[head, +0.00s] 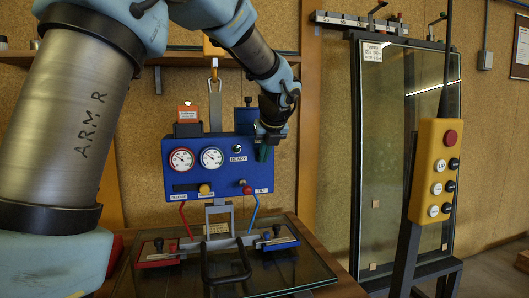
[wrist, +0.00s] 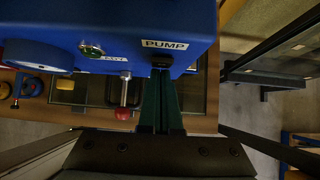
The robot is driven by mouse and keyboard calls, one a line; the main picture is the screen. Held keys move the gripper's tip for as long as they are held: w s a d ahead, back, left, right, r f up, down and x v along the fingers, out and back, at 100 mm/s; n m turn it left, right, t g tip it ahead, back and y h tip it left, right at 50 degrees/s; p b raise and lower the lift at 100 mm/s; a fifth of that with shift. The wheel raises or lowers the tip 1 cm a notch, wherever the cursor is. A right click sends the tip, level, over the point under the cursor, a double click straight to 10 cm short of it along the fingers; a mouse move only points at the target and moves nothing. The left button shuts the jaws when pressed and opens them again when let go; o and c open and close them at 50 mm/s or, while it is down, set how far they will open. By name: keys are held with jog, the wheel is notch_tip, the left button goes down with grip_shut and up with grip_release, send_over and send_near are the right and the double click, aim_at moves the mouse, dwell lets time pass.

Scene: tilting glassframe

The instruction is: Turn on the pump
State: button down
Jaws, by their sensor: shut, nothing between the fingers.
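The blue control box (head: 225,165) stands at the back of the bench, with two round gauges on its face. In the wrist view a white PUMP label (wrist: 165,44) sits on the blue box (wrist: 150,15). My gripper (wrist: 160,74) is shut and empty, its green fingertips right by the box just below that label. A small dark part, perhaps the pump switch, shows at the fingertips; I cannot tell whether they touch it. In the head view my gripper (head: 263,153) is at the box's upper right and hides that part of its face.
A yellow button pendant (head: 435,170) hangs at right before a tall glass frame (head: 385,130).

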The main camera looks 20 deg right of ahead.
jog(key=shift+r, duration=0.15)
jog(key=shift+r+p, duration=0.85)
jog(key=shift+p, duration=0.2)
